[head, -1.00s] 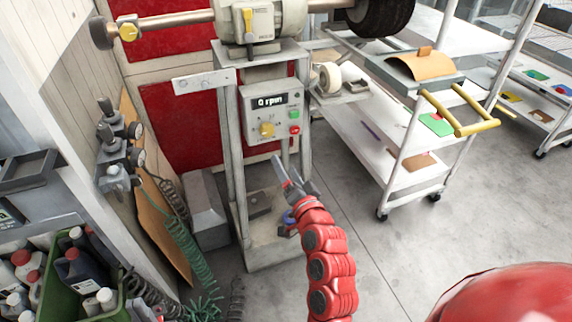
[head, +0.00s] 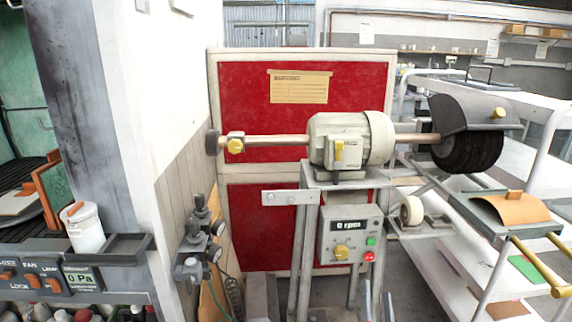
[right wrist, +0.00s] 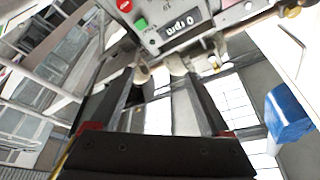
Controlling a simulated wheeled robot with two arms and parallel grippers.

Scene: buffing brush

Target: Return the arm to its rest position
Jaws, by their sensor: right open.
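The tips of my right gripper (head: 376,306) just show at the bottom edge of the head view, below the control box. In the right wrist view my right gripper (right wrist: 160,72) has its two dark fingers apart with nothing between them. The buffing machine's grey motor (head: 350,140) sits on a metal stand, with a black brush (head: 470,150) on the right of its shaft. The control box (head: 350,235) reads 0 rpm; it also shows, upside down, in the right wrist view (right wrist: 180,25). The rest of my right arm is out of the head view. My left gripper is not seen.
A ledge with a white canister (head: 83,228) is at the left. Hose fittings (head: 200,240) are on the wall beside the stand. A red panel (head: 300,90) stands behind the motor.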

